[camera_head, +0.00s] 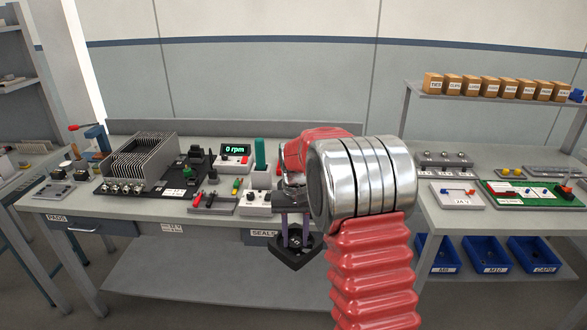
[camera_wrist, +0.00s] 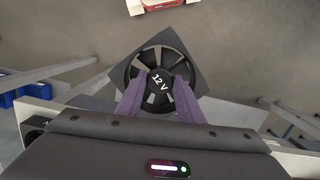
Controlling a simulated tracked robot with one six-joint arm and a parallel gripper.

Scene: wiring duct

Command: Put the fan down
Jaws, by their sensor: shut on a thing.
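The fan (camera_head: 294,257) is a black square frame with a round rotor and a hub marked "12 V". It also shows in the wrist view (camera_wrist: 197,52). My gripper (camera_head: 294,238) has purple fingers that point down and are shut on the fan near its hub. The fan hangs tilted in the head view, below the benchtop's front edge and in front of the bench. Grey floor lies behind it in the wrist view. My arm hides part of the bench.
The grey workbench (camera_head: 150,208) carries a finned heat sink (camera_head: 150,157), a "0 rpm" display (camera_head: 235,150) and a green upright piece (camera_head: 260,154). Blue bins (camera_head: 486,254) stand below at the right. A shelf with small boxes (camera_head: 490,87) stands at the back right.

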